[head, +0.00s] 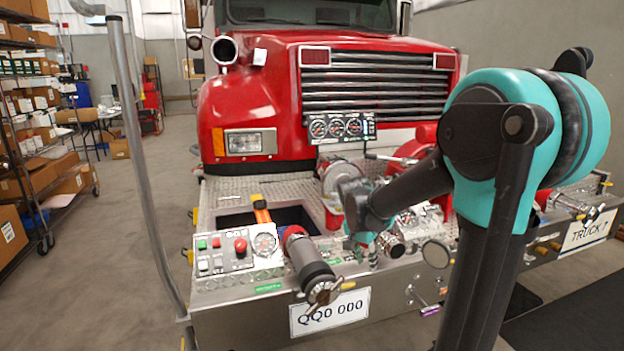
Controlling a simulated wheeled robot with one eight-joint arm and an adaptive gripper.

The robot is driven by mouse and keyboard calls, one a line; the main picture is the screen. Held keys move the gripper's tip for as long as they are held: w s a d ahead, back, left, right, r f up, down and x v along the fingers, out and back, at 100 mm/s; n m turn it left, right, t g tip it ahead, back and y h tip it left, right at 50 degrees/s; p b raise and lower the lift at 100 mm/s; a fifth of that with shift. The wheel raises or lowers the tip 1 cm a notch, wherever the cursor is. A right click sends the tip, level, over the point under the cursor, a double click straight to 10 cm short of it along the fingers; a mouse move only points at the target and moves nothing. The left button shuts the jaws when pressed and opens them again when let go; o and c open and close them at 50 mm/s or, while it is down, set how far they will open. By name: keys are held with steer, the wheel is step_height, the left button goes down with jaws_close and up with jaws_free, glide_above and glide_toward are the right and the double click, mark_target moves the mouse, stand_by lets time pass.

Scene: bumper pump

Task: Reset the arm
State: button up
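My arm, teal and dark grey, rises on the right of the head view, and its forearm slopes down and left over the front bumper of a red fire truck (235,110). My gripper (364,258) is small at the lower end of the wrist, pointing down near the bumper's pump fittings. I cannot make out its fingers or whether it touches a fitting. No held object shows.
A grey pole (140,150) stands left.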

steer(key=s+d+f+n+t+y, duration=0.1)
steer(key=s+f+n, duration=0.3)
steer(key=s, duration=0.5)
steer(key=s+d+f+n+t+y, duration=0.1)
steer(key=s+f+n, duration=0.3)
steer(key=s, duration=0.5)
steer(key=shift+s+d+f+n, duration=0.15)
steer(key=shift+d+n, duration=0.25)
steer(key=shift+d, duration=0.2)
